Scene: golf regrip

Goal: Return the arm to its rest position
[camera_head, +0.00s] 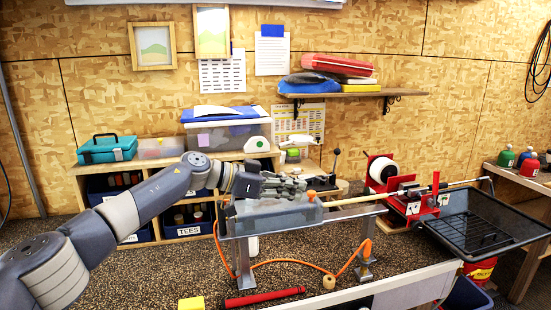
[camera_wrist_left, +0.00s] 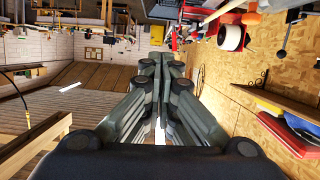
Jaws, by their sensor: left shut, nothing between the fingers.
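My left arm comes in from the left in the head view. Its gripper (camera_head: 287,186) is over the grey box-like unit (camera_head: 270,219) on the metal stand. The left wrist view looks along the gripper (camera_wrist_left: 160,68), whose fingers are together with nothing between them. I cannot tell whether the gripper touches the unit below it. A golf club shaft (camera_head: 355,199) runs right from the unit's orange end toward the red clamp. My right gripper is not in view.
A red clamp machine (camera_head: 397,192) with a white roll and a black mesh tray (camera_head: 478,226) stand to the right. An orange hose (camera_head: 300,262) and a red grip (camera_head: 264,297) lie in front. A shelf unit (camera_head: 181,231) with bins is behind the arm.

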